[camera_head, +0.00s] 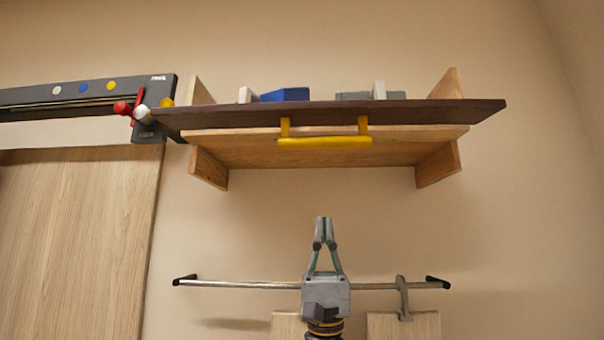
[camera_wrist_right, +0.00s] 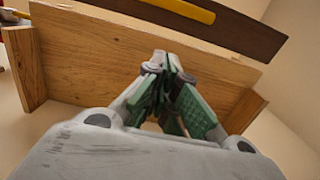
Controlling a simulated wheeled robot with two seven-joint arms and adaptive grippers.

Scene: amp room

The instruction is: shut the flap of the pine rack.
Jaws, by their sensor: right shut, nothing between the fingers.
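The pine rack (camera_head: 437,163) is fixed high on the wall; its underside fills much of the right wrist view (camera_wrist_right: 85,62). Its dark brown flap (camera_head: 430,112) is hinged down and sticks out toward me, nearly flat. A yellow handle (camera_head: 323,141) hangs on the flap's front; it also shows at the top of the right wrist view (camera_wrist_right: 184,8). My right gripper (camera_head: 324,220) is shut and empty, pointing up, below the handle and apart from it in the head view. My left gripper is out of view.
Blue (camera_head: 285,95) and grey (camera_head: 355,96) items stand in the rack behind the flap. A dark rail unit (camera_head: 85,93) with red and white knobs is close to the rack's left end. A metal bar (camera_head: 240,284) runs across the wall below. The wall between is clear.

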